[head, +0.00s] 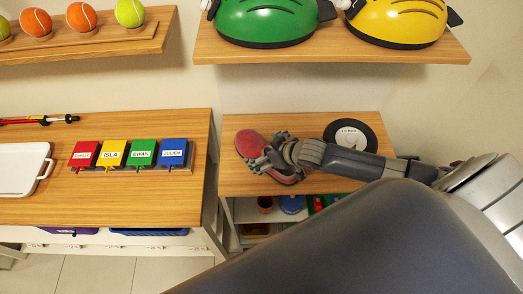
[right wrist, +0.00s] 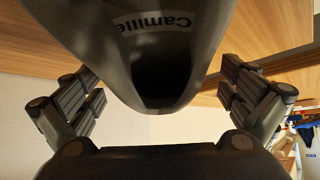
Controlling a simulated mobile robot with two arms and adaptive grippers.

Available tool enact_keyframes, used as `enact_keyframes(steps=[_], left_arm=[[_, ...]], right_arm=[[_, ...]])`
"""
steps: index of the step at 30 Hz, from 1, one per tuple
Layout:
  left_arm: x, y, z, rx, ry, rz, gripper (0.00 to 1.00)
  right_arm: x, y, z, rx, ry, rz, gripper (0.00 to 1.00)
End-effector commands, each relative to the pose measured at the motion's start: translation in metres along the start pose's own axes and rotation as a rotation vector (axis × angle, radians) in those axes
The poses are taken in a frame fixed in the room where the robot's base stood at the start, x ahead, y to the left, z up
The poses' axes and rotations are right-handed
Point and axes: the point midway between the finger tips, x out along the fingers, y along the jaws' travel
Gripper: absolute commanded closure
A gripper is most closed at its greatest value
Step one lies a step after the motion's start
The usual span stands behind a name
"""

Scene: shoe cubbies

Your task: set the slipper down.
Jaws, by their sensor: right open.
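The slipper (head: 248,141) is red in the head view and lies over the top of the small wooden cabinet, towards its left side. My right gripper (head: 266,155) is over it and hides part of it. In the right wrist view the slipper (right wrist: 165,40) shows dark grey, with a label reading "Camille" and a dark opening. My right gripper (right wrist: 163,98) is open, with its fingers to either side of the slipper and gaps visible. Whether the sole touches the wood is hidden. My left gripper is not in view.
A round black-rimmed item (head: 350,133) lies right of the slipper on the cabinet top (head: 230,186). Shelves with small items are below. A wooden table (head: 150,210) with coloured name tags stands left, across a gap. A shelf (head: 300,56) with helmets hangs above.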

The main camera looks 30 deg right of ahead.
Motion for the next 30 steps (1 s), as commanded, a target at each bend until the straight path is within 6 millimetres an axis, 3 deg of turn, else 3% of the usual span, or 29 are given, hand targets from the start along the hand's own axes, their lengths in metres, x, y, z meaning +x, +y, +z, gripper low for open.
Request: enact_keyframes(steps=[6,13,20,30], left_arm=[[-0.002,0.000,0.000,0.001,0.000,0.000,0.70],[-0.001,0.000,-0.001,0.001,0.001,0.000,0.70],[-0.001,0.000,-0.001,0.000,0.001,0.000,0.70],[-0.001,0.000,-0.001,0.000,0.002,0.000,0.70]], right_arm=[[0.017,0.001,0.000,0.000,0.000,0.001,0.01],[0.018,0.001,0.001,0.000,0.000,0.001,0.01],[0.018,0.001,0.001,0.000,-0.001,0.001,0.51],[0.018,0.000,0.001,0.000,-0.001,0.000,0.56]])
